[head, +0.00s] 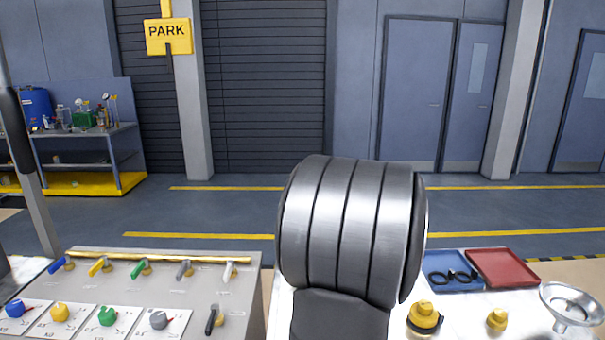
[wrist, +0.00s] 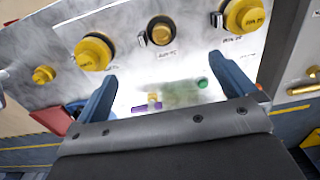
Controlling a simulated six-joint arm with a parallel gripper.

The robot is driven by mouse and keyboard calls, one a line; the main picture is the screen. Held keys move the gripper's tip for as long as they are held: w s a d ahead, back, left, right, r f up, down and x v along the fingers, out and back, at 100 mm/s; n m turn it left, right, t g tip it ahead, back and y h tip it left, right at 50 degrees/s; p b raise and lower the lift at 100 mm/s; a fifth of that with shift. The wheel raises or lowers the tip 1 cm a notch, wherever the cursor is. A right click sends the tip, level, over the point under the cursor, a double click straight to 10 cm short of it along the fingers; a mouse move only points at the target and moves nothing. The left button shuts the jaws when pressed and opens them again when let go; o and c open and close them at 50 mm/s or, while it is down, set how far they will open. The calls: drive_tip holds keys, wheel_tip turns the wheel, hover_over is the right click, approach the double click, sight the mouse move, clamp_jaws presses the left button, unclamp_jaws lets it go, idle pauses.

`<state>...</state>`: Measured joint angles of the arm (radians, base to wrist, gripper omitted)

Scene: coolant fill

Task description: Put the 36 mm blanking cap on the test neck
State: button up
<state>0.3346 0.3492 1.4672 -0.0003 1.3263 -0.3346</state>
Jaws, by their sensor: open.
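Several yellow caps show in the wrist view. A large one (wrist: 94,52) is at the left, a smaller one in a dark ring (wrist: 160,30) is in the middle, and a large one (wrist: 245,15) is at the upper right. A small yellow piece (wrist: 43,75) sits far left. Small labels are too blurred to read, so I cannot tell which is the 36 mm cap or which fitting is the test neck. My gripper (wrist: 162,68) has its two blue fingers spread, with nothing held between them. In the head view my arm hides the gripper.
In the head view, a blue tray (head: 437,285) with black items and a red tray (head: 503,267) lie at the right. A metal funnel (head: 572,303) is at far right. A grey panel with coloured valve levers (head: 164,252) stands left.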

drive_tip(key=c, duration=0.6)
drive_tip(key=shift+o, duration=0.2)
drive_tip(key=m+t+h, duration=0.3)
drive_tip(key=m, duration=0.5)
approach(501, 313)
drive_tip(key=x, duration=1.1)
drive_tip(key=shift+f, duration=0.15)
